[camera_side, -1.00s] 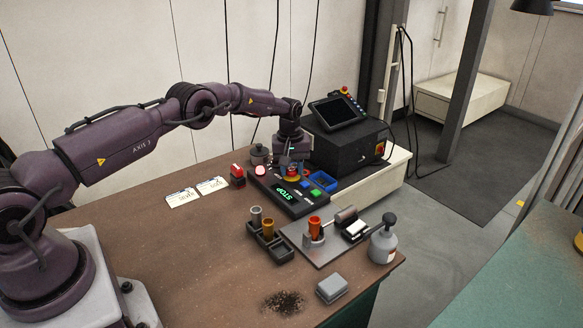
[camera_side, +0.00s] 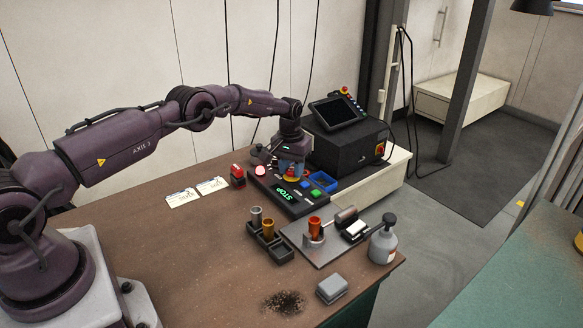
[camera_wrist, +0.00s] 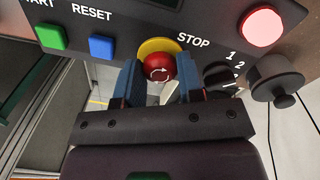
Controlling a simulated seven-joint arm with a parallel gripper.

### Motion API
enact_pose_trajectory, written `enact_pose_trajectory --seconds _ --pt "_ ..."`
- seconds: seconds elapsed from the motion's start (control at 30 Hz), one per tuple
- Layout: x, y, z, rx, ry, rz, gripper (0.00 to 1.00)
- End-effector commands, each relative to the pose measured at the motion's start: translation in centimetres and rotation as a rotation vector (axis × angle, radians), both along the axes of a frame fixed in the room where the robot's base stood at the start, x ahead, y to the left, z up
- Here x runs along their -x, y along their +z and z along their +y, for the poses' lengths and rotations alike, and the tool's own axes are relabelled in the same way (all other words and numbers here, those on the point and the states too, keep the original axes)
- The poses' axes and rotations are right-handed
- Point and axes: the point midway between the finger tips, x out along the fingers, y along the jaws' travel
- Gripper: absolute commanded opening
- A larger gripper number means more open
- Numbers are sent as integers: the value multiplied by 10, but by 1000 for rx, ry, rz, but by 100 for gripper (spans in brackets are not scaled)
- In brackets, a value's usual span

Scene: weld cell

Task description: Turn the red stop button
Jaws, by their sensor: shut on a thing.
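The red stop button (camera_wrist: 159,68) is a round knob with white arrows on it, on a yellow ring (camera_wrist: 154,46) below the word STOP in the wrist view. My gripper (camera_wrist: 160,80) has one blue finger on each side of the button and is shut on it. In the side view my gripper (camera_side: 291,172) reaches down over the far end of the dark control panel (camera_side: 268,186). The fingers hide much of the button there.
In the wrist view, a black selector knob (camera_wrist: 216,75), a pale red lamp (camera_wrist: 262,26), a blue button (camera_wrist: 101,47) and a green button (camera_wrist: 51,37) share the panel. A dark box (camera_side: 345,150) with a screen stands right behind my gripper.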

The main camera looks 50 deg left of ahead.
Motion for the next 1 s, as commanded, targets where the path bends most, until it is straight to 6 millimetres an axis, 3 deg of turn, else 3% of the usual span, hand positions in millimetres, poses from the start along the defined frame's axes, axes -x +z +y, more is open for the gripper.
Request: enact_pose_trajectory --seconds 0.3,0.33,0.43,0.77,1.0 --pt "0 -1 0 1 -2 2 11" --pt "0 -1 0 1 -1 2 37" --pt "0 -1 0 1 -1 2 60" --pt "0 2 0 0 -1 0 61" --pt "0 38 1 -2 -1 -4 61"
